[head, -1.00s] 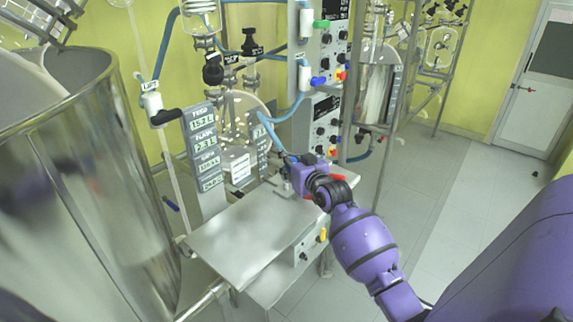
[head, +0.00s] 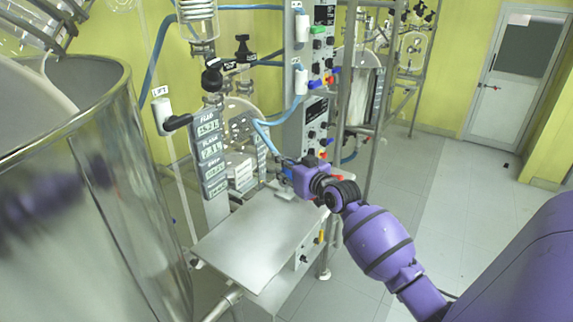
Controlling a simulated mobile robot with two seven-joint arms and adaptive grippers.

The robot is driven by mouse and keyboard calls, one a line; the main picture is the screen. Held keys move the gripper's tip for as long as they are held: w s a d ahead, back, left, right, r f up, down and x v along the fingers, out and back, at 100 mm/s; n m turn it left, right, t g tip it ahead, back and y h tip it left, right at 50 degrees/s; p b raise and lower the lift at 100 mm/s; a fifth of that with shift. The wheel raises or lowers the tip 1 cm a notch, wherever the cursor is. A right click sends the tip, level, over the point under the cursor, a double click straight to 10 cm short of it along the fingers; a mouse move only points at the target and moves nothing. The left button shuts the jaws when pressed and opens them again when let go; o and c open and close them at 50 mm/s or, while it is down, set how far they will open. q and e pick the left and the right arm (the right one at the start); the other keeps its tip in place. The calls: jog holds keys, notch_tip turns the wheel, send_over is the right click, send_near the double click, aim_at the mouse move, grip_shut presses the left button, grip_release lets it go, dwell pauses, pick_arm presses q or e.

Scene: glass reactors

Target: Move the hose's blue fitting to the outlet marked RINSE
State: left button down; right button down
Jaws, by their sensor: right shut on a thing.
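My right gripper (head: 291,176) is at the far end of the metal table (head: 245,240), at the end of the purple arm. It is shut on the hose's blue fitting (head: 286,172), only a little of which shows beside the jaws. The light blue hose (head: 264,137) curves up and left from it. A small metal block (head: 285,192) sits on the table just below the gripper. I cannot read a RINSE mark on any outlet. My left gripper is not in view.
A large steel vessel (head: 120,200) fills the left. A display column (head: 211,150) stands behind the table's left side. Control panels (head: 316,125) with coloured knobs stand behind the gripper. Open floor (head: 440,200) lies to the right, towards a white door (head: 515,85).

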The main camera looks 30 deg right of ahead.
jog(key=shift+r+p, duration=0.9)
jog(key=shift+r, duration=1.1)
